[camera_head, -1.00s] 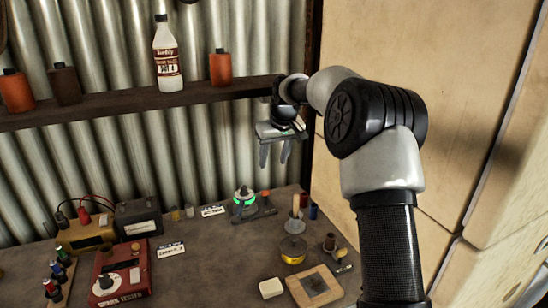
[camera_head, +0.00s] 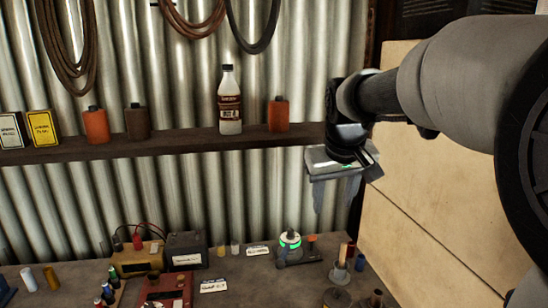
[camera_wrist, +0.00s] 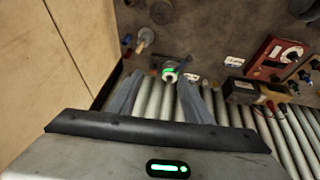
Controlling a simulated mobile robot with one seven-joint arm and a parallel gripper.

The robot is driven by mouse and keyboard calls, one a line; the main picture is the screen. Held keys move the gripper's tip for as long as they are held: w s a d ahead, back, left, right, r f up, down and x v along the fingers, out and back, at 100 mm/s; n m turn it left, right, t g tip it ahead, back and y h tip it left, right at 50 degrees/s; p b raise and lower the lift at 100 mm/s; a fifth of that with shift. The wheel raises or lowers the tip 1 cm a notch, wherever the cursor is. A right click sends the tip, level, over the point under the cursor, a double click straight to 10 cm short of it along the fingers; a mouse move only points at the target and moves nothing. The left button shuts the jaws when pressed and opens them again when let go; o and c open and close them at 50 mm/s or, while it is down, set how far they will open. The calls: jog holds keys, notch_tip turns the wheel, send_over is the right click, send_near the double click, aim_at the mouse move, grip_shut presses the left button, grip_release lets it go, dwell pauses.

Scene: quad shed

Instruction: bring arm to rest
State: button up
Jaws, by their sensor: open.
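My gripper (camera_head: 335,196) hangs at the right in the head view, in front of the corrugated wall and just below the level of the shelf. Its two fingers point down, stand apart and have nothing between them. In the wrist view my gripper (camera_wrist: 153,92) also shows open and empty, fingers spread. My arm comes in from the right edge of the head view, large and close to the camera. The bench (camera_head: 235,288) lies below the gripper, well apart from it.
A shelf (camera_head: 180,143) carries a white-labelled bottle (camera_head: 230,105), orange containers and boxes. Cables (camera_head: 65,50) hang above. On the bench stand a green-ringed item (camera_head: 290,244), a red tester (camera_head: 165,290) and a dark meter (camera_head: 187,250). A beige panel (camera_head: 410,225) stands at the right.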

jog(key=s+f+m+p, duration=0.2)
jog(key=s, duration=2.2)
jog(key=shift+d+f+t+y, duration=0.2)
jog(key=shift+d+t+y, duration=0.1)
jog(key=shift+t, duration=0.1)
